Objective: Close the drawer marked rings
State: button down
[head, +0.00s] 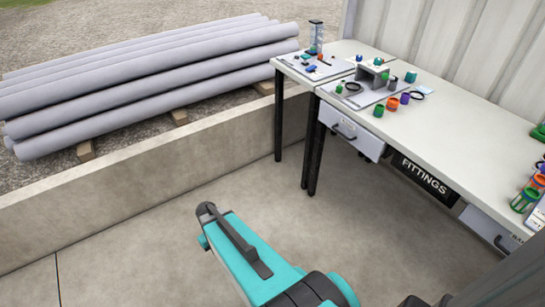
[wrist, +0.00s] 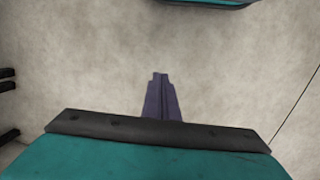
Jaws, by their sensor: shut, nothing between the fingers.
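I cannot tell which is marked rings, nor how far either is pulled out. My gripper (wrist: 160,78) shows in the wrist view, its slim fingers together and empty over bare concrete floor. I cannot make out the fingers in the head view, well away from the drawers.
The workbench (head: 455,115) carries trays, rings and coloured fittings. A black FITTINGS sign (head: 424,177) hangs between the drawers. Dark table legs (head: 314,150) stand at the bench end. A low concrete wall (head: 150,185) and grey pipes (head: 140,85) lie left. The floor between is clear.

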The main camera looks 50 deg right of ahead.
jog(key=s+a+f+g, duration=0.1)
jog(key=s+a+f, duration=0.1)
jog(key=s+a, duration=0.4)
jog(key=s+a+f+n+g, duration=0.1)
jog(key=s+a+f+g, duration=0.1)
jog(key=s+a, duration=0.5)
jog(key=s+f, duration=0.1)
jog(key=s, duration=0.4)
jog(key=shift+s+a+g, duration=0.25)
jog(key=shift+a+g, duration=0.05)
jog(key=shift+a, duration=0.1)
